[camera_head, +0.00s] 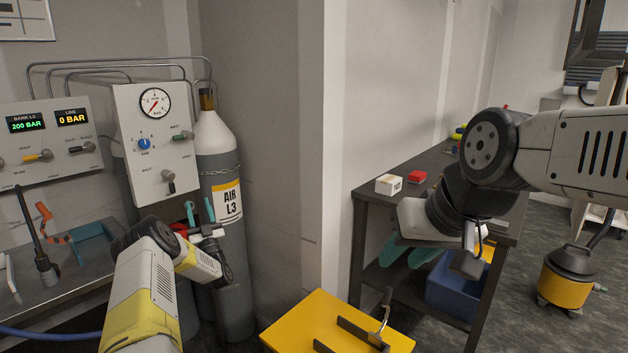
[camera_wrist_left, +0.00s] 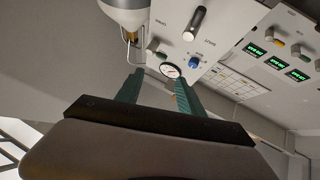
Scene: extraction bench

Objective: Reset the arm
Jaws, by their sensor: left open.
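My left gripper (camera_head: 200,212) is in front of the lower part of the gauge panel, just left of the grey AIR L3 cylinder (camera_head: 229,243). Its two teal fingers point up and stand apart with nothing between them. In the left wrist view my left gripper (camera_wrist_left: 158,88) is open and empty, its fingers pointing toward the panel (camera_wrist_left: 215,32) with the round gauge. My right arm comes in from the right. The teal fingers of my right gripper (camera_head: 410,254) show apart below its wrist, in front of the dark bench, and nothing shows between them.
A control panel (camera_head: 48,142) with digital readouts hangs left of the gauge panel (camera_head: 150,115). A steel bench (camera_head: 75,290) holds tools at left. A dark bench (camera_head: 365,195) carries a white box (camera_head: 388,185) and a red block (camera_head: 417,177). A yellow vacuum (camera_head: 566,285) stands right.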

